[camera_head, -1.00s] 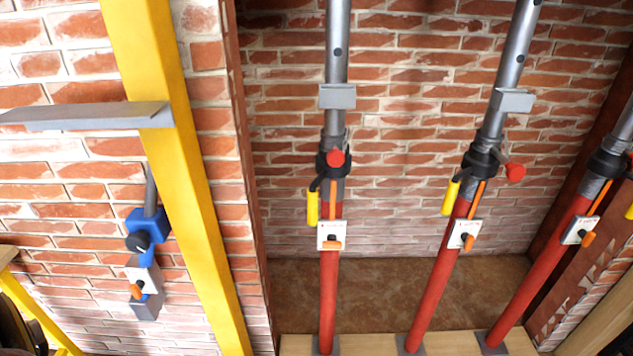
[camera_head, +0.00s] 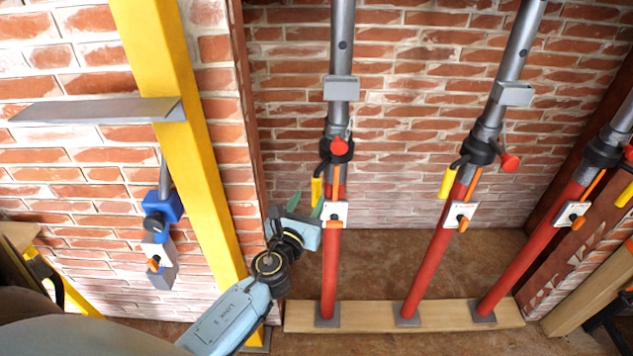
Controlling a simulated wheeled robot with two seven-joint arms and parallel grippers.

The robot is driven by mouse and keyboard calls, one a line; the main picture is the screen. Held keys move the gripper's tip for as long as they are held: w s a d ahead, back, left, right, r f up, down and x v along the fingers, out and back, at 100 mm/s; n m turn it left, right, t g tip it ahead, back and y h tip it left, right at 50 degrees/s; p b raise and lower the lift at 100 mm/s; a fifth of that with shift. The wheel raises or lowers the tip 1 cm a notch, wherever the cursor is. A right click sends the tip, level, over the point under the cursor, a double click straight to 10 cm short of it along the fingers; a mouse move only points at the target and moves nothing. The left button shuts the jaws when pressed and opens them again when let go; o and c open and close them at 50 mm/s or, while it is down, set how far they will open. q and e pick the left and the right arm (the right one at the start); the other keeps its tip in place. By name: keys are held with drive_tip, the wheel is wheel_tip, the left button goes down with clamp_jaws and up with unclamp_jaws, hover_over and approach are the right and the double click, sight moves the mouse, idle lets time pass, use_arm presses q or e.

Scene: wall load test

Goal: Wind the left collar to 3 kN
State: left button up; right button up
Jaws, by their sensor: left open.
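Three red props with grey upper tubes stand on a wooden board. The left prop (camera_head: 328,268) carries a black collar (camera_head: 337,150) with a red knob (camera_head: 339,147) and a yellow-gripped handle (camera_head: 317,190) hanging at its left. Below it is a white gauge plate (camera_head: 334,212) with an orange pointer; its reading is too small to tell. My left gripper (camera_head: 306,203) is open, its green-tipped fingers just left of the gauge plate and below the yellow handle. It holds nothing that I can see. My right gripper does not show.
The middle prop (camera_head: 435,260) and right prop (camera_head: 530,248) have similar collars and handles. A yellow post (camera_head: 195,160) with a grey shelf (camera_head: 95,111) stands at left, with a blue device (camera_head: 161,207) beside it. The board (camera_head: 370,315) lies across the floor.

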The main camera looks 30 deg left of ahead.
sight(315, 187)
use_arm(q)
drive_tip(key=x, duration=0.7)
drive_tip(key=shift+c, duration=0.4)
clamp_jaws()
